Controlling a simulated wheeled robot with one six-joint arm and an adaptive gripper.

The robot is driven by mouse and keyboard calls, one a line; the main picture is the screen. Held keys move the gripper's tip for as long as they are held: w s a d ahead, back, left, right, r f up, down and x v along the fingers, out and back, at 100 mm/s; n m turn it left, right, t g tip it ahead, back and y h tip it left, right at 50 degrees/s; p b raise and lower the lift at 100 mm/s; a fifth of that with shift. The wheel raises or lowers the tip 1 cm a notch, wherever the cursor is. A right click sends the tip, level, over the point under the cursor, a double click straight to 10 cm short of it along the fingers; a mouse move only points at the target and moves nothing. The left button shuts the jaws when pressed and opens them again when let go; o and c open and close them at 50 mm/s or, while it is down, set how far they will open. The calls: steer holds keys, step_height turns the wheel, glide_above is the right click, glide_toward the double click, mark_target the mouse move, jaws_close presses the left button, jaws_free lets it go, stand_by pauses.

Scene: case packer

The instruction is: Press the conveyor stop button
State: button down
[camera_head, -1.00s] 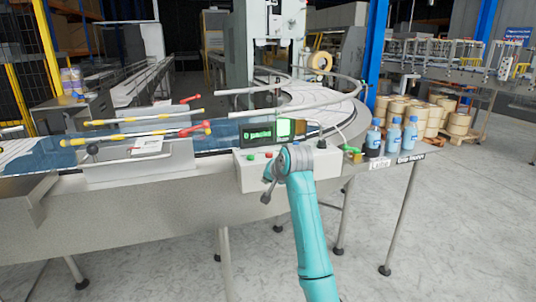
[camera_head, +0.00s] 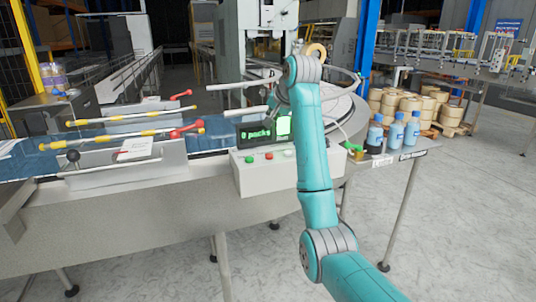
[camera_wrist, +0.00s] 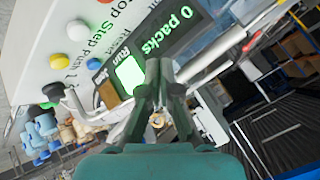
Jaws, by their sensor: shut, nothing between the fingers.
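The white control box (camera_head: 283,174) stands on the front edge of the conveyor. A green button (camera_head: 249,159) and a red button (camera_head: 262,155) show on its top, and my arm covers its right part. In the wrist view a red button (camera_wrist: 105,2) is cut by the top edge. The display (camera_wrist: 168,35) reads "0 packs", with a lit green "Run" panel. My gripper (camera_wrist: 158,78) is shut and empty, in front of the display in this view and apart from the red button.
Blue bottles (camera_head: 395,134) stand right of the box on the labelled shelf. A curved conveyor runs behind the display. The floor in front is clear.

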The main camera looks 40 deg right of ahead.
mark_target(270, 155)
steer(key=shift+f, duration=4.4)
steer(key=shift+f, duration=0.15)
steer(key=shift+f, duration=0.3)
steer(key=shift+f, duration=0.5)
steer(key=shift+r, duration=0.95)
steer(key=shift+r, duration=2.5)
